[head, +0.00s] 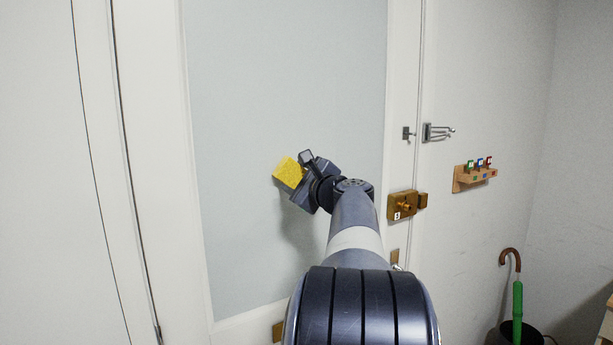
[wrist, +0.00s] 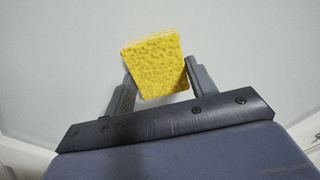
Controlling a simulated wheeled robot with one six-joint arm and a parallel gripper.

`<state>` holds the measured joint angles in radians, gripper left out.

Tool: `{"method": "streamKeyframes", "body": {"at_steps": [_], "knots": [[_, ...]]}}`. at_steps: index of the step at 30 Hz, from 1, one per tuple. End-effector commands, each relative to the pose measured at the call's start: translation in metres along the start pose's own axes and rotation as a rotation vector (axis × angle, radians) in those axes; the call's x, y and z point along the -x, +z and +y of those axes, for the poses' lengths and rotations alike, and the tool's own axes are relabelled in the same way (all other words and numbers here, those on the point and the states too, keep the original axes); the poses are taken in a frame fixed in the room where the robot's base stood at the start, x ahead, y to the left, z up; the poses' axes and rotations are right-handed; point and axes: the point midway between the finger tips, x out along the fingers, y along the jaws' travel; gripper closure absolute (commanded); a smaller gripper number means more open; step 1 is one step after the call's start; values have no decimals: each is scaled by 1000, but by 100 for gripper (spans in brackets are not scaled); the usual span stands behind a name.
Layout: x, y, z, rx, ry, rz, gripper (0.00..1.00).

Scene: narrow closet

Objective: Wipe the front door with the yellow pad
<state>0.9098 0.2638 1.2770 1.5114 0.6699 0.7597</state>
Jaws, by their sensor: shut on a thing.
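The front door (head: 245,95) is a white frame around a pale blue-grey panel, and it fills the middle of the head view. The yellow pad (head: 288,172) is a sponge-like block in front of the panel, near its middle. In the wrist view the pad (wrist: 158,68) sits between the two fingers of my gripper (wrist: 158,85), which is shut on it. My gripper (head: 297,180) also shows in the head view. The pad is close to the panel; I cannot tell whether it touches. The pad's far face is hidden.
A brass lock (head: 402,205) marked 3 is on the door's right edge, with a latch (head: 437,132) above. To the right, a wooden key rack (head: 472,176) is on the wall. A green umbrella (head: 517,300) stands in a dark bin (head: 508,335). The panel around the pad is clear.

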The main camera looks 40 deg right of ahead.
Motion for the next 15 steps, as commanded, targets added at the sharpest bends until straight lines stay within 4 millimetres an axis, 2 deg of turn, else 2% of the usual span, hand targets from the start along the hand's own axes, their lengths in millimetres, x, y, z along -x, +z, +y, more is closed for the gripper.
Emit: {"method": "streamKeyframes", "body": {"at_steps": [4, 15], "knots": [[8, 0, 2, 0, 2, -3, 71], [49, -3, -2, -3, -2, -2, 71]]}}
